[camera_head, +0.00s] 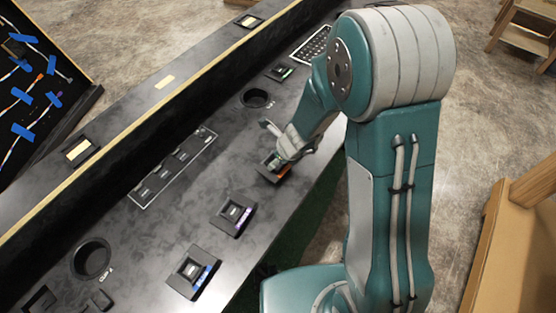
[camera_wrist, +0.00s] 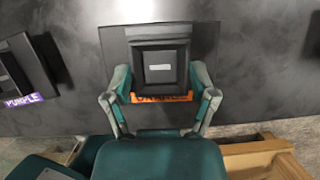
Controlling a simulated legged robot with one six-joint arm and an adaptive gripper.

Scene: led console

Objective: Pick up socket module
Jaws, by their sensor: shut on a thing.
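A black square socket module (camera_wrist: 160,66) with an orange label on its near edge sits between my fingers in the wrist view. In the head view part of this module (camera_head: 271,172) shows below my gripper (camera_head: 283,152), which covers the rest. My gripper (camera_wrist: 160,84) is shut on the module's sides, one finger at each side. I cannot tell whether the module is clear of the console surface.
The black console (camera_head: 135,238) runs diagonally. A purple-labelled module (camera_head: 233,215) and a blue-labelled module (camera_head: 193,271) sit nearer. Round cups (camera_head: 91,259) and a slotted strip (camera_head: 174,167) lie to the left. A wooden piece of furniture (camera_head: 520,240) stands at right.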

